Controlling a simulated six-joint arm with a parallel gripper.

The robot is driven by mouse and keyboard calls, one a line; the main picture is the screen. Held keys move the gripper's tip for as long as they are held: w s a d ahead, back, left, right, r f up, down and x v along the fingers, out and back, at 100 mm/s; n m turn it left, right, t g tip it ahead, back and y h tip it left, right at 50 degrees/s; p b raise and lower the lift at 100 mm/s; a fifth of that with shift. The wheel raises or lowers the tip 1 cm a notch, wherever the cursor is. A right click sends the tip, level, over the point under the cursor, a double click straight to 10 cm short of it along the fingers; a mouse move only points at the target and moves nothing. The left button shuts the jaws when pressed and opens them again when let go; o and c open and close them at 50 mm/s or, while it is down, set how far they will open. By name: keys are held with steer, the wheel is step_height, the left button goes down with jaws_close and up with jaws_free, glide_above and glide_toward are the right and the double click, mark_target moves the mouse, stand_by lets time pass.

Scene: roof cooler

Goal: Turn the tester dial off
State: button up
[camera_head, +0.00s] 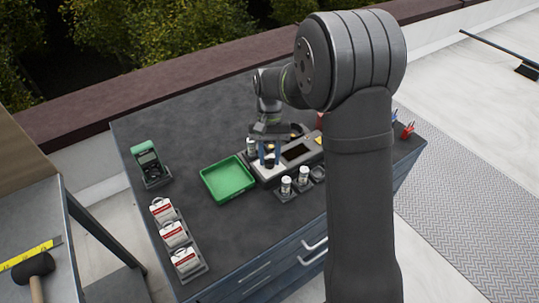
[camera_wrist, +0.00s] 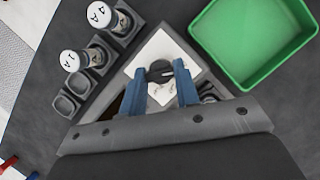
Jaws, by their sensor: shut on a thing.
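The tester (camera_head: 297,152) is a long grey unit with a dark screen on the dark bench top. Its white face plate (camera_wrist: 150,50) fills the middle of the wrist view. The dial (camera_wrist: 160,70) is a small round black knob on that plate. My gripper (camera_wrist: 161,76) has its two blue fingers on either side of the dial and is shut on it. In the head view my gripper (camera_head: 270,157) points down at the tester's left end, and the dial is hidden there. Markings beside the dial are partly covered by the fingers and too small to read.
An empty green tray (camera_head: 229,179) lies left of the tester. White-capped jars (camera_head: 303,174) stand in holders in front of it. A green handheld meter (camera_head: 148,162) and several red-and-white boxes (camera_head: 174,234) are at the left. Red clips (camera_head: 407,130) lie at the right.

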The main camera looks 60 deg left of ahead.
steer(key=o, duration=1)
steer(key=v, duration=1.7)
steer(key=shift+r, duration=0.25)
steer(key=shift+s, duration=0.1)
steer(key=x, duration=1.7)
steer(key=shift+f, duration=0.25)
steer(key=shift+r, duration=0.1)
